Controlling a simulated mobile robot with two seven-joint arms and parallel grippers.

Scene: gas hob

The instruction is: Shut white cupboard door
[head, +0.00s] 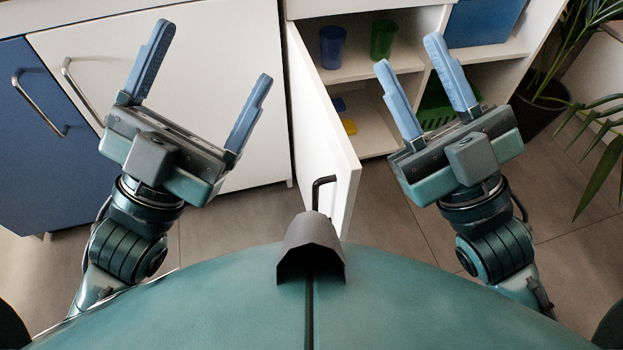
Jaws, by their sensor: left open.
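The white cupboard door (322,140) stands open in the middle of the head view, swung out from the white cabinet towards me. Its dark handle (322,183) is on the door's near end, just beyond my body. My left gripper (210,65) is to the left of the door, fingers wide apart and empty, over the closed white front. My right gripper (408,56) is to the right of the door, in front of the open shelves, its fingers apart with nothing between them. Neither gripper appears to touch the door.
The open cupboard shelves hold a blue cup (332,46), a green cup (383,39) and a green basket (437,103). A blue cupboard front (45,140) is at left. A potted plant (545,95) stands at right, its leaves reaching near my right arm. Tiled floor (385,215) is bare.

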